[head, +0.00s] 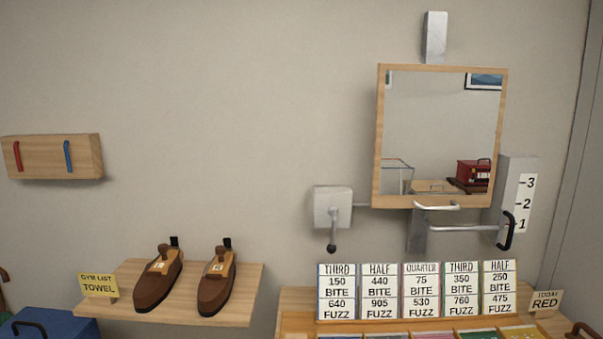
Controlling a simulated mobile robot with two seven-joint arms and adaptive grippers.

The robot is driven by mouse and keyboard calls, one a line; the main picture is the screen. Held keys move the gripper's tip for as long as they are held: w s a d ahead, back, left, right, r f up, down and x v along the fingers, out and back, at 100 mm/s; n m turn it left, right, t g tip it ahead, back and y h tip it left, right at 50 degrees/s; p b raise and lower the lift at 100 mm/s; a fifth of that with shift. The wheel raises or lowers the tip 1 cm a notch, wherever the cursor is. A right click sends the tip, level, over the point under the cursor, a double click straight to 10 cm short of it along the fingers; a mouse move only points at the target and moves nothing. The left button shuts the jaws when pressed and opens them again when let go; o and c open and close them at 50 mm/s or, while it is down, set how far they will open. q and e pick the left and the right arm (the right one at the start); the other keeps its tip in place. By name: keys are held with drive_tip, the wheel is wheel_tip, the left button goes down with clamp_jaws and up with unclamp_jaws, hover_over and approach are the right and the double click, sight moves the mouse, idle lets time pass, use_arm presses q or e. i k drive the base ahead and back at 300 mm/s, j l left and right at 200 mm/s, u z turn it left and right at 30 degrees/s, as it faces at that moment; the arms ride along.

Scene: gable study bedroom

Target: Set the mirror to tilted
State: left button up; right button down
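The mirror (440,130) has a light wooden frame and hangs on the wall at the upper right. A pale handle (436,206) sits at its bottom edge. Its face reflects a red box and a picture; I cannot tell its exact tilt. A grey box with a lever (333,212) is left of its lower edge, the lever hanging down with a dark knob. A black handle (507,230) on a horizontal bar is near the 1. Neither of my grippers is in view.
A wooden shelf (240,290) holds two brown shoe-like items (217,282) and a TOWEL sign. A rack with several label cards (420,292) stands below the mirror. A board with red and blue hooks (50,157) is at left. A blue box (60,325) is lower left.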

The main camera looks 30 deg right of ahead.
sight(438, 127)
drive_tip(key=z, duration=1.7)
